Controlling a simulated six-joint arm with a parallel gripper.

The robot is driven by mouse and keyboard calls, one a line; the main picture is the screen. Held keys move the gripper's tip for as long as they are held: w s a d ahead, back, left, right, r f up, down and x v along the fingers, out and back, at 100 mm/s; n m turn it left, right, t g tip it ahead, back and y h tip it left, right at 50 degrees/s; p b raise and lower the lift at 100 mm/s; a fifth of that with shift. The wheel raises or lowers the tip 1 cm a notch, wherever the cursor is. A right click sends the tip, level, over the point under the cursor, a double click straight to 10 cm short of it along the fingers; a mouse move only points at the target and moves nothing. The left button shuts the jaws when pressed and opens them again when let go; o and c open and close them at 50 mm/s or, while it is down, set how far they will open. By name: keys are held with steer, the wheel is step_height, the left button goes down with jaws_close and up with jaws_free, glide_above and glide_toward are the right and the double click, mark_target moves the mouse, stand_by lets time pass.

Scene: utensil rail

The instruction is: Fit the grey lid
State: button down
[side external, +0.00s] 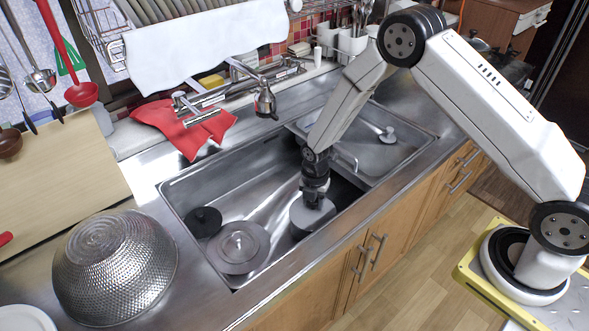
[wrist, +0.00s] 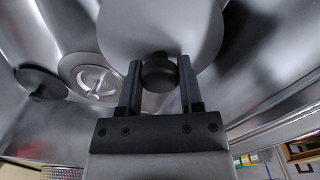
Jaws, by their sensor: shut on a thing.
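The grey lid is a flat round disc (side external: 305,218) with a dark knob, low inside the large sink basin in the side view. My gripper (side external: 314,193) comes down from above and is shut on that knob. In the wrist view the knob (wrist: 158,74) sits between the two fingers, and the pale grey disc (wrist: 160,28) spreads beyond it. Whether the lid touches the basin floor is unclear. A round metal drain fitting (side external: 238,247) lies to the left of the lid, apart from it; it also shows in the wrist view (wrist: 97,76).
A black knobbed disc (side external: 203,222) lies beyond the drain fitting, by the basin's left wall. The tap (side external: 265,100) and a red cloth (side external: 188,125) are behind the basin. An upturned metal colander (side external: 115,265) stands on the left counter. The smaller basin (side external: 405,140) is to the right.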

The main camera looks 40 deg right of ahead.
steer(key=shift+f, duration=0.25)
steer(key=shift+c, duration=0.8)
jaws_free()
steer(key=shift+r, duration=3.9)
